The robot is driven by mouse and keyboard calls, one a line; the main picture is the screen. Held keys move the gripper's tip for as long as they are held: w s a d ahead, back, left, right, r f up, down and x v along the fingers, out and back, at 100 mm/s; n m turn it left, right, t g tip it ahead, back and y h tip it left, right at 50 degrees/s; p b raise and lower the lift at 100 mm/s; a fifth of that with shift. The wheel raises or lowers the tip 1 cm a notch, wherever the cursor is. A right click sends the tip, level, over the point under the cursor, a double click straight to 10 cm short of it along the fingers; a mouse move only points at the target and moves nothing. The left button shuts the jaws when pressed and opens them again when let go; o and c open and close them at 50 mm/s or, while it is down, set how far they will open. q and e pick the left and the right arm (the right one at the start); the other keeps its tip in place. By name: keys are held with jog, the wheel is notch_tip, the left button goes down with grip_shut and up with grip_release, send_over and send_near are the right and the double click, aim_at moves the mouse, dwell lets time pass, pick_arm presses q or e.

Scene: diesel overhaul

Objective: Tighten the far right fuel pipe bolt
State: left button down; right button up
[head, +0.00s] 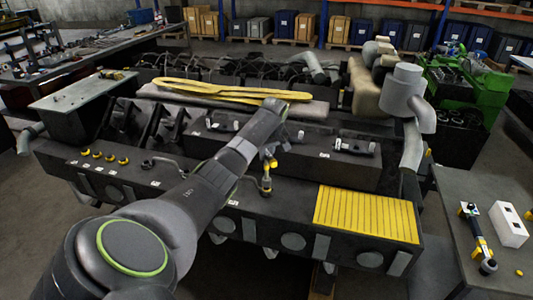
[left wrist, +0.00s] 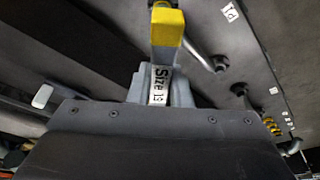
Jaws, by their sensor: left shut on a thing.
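My left gripper (head: 268,148) reaches over the engine (head: 290,205) and is shut on a size 19 wrench (left wrist: 163,60), a grey tool with a yellow end. In the head view only a small yellow piece of it shows below the gripper. A fuel pipe (head: 266,180) stands on the engine's front ledge just below the gripper; my arm passes close beside it. Another curved pipe (head: 165,162) lies farther left. In the left wrist view a grey pipe (left wrist: 202,48) runs beside the wrench. I cannot tell whether the wrench touches a bolt. My right gripper is not in view.
A yellow ribbed mat (head: 367,213) covers the ledge's right end. Several yellow caps (head: 97,154) sit at its left. A side table (head: 495,270) at right holds a yellow-and-black tool (head: 477,235) and a white box (head: 508,225). Yellow straps (head: 220,91) lie on top.

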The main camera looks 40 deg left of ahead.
pick_arm(q)
jog(key=shift+n+g, duration=0.6)
jog(key=shift+n, duration=1.6)
jog(key=shift+w, duration=0.1)
